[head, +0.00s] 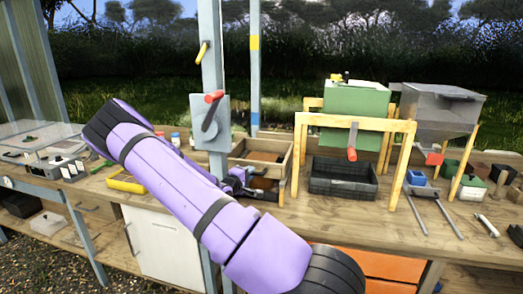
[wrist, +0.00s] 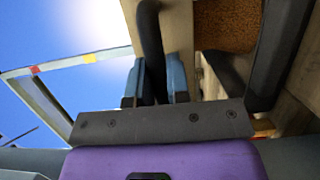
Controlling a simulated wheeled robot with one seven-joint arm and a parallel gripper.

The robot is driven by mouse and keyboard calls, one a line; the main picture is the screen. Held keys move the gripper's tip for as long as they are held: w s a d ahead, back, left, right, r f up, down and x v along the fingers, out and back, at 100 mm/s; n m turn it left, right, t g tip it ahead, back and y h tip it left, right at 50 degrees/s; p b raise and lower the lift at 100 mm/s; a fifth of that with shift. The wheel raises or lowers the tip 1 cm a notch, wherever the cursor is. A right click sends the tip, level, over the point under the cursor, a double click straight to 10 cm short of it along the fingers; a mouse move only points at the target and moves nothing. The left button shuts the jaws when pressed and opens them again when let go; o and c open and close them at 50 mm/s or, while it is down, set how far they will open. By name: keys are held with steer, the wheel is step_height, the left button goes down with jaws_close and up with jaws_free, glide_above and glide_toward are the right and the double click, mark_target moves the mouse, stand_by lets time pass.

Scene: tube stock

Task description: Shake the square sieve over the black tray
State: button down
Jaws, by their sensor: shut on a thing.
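A wooden-sided square frame that looks like the square sieve (head: 262,165) stands left of the black tray, with brown grainy material inside. Its wooden wall (wrist: 181,22) and the brown material (wrist: 225,25) show in the wrist view. My gripper (head: 238,181) is in front of the frame's left part, partly hidden by my arm. In the wrist view its blue pads (wrist: 157,82) are closed on a dark bar, which seems to be a handle of the sieve. The black tray (head: 342,187) sits on the bench under a wooden stand, apart from my gripper.
The wooden stand (head: 299,150) carries a green box (head: 352,105); a red-ended handle hangs in front. A grey hopper (head: 440,108) stands to the right. A grey post (head: 212,60) rises behind my arm. The bench front right of the tray holds two metal rods (head: 416,210).

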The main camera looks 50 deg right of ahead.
steer(key=w+d, duration=0.1)
steer(key=d, duration=0.3)
steer(key=w+d, duration=0.1)
steer(key=d, duration=0.1)
steer(key=shift+w, duration=0.3)
steer(key=s+a, duration=0.1)
steer(key=a, duration=0.3)
steer(key=s+a, duration=0.1)
steer(key=a, duration=0.1)
steer(key=shift+s+a, duration=0.25)
steer(key=shift+s, duration=0.1)
steer(key=shift+w+d, duration=0.45)
steer(key=shift+d, duration=0.65)
steer(key=shift+w+d, duration=0.45)
steer(key=shift+d, duration=0.6)
steer(key=shift+w+d, duration=0.45)
steer(key=shift+d, duration=0.65)
jaws_free()
steer(key=s+a, duration=0.4)
steer(key=a, duration=0.5)
